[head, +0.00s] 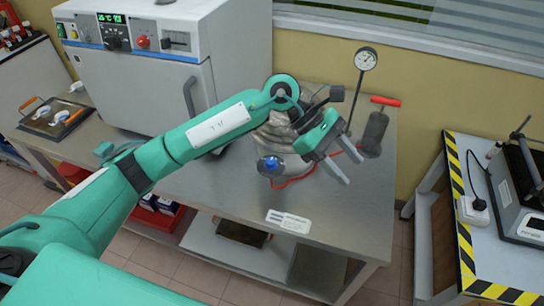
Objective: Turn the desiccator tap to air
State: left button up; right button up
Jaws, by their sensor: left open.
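The glass desiccator (280,132) stands on the steel bench, mostly hidden behind my left wrist and gripper. I cannot make out its tap or which way it points. My left gripper (350,168) is open and empty, its two pale fingers apart and pointing down to the right, in front of the desiccator's right side in the picture. A dial gauge (366,59) on a thin stem rises behind it. A dark pump with a red handle (385,101) stands right of it. A red hose (295,181) runs along the bench. My right gripper is out of view.
A small vessel with a blue part (270,163) stands left of my gripper. A white oven (150,62) fills the bench's back left. A label card (288,220) lies at the front edge. The bench front right (350,225) is clear. A striped-edge table (488,245) stands right.

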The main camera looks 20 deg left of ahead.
pick_arm(q)
jog(key=w+a+f+m+t+y, duration=0.1)
jog(key=w+a+y, duration=0.4)
jog(key=a, duration=0.2)
jog(key=t+y, duration=0.1)
jog(key=y, duration=0.5)
send_near(272, 161)
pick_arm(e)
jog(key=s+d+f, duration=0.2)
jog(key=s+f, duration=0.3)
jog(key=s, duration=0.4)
pick_arm(q)
jog(key=shift+h, duration=0.3)
jog(key=f+p, duration=0.1)
jog(key=f, duration=0.1)
jog(key=f+p, duration=0.1)
jog(key=f, duration=0.2)
jog(key=f+p, duration=0.2)
jog(key=shift+s+a+f, duration=0.2)
jog(key=shift+s+a, duration=0.2)
jog(key=shift+f, duration=0.6)
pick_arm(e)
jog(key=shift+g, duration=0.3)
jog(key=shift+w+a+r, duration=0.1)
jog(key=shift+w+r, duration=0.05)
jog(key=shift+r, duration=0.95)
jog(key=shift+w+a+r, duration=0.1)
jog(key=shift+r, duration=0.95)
pick_arm(q)
jog(key=c, duration=1)
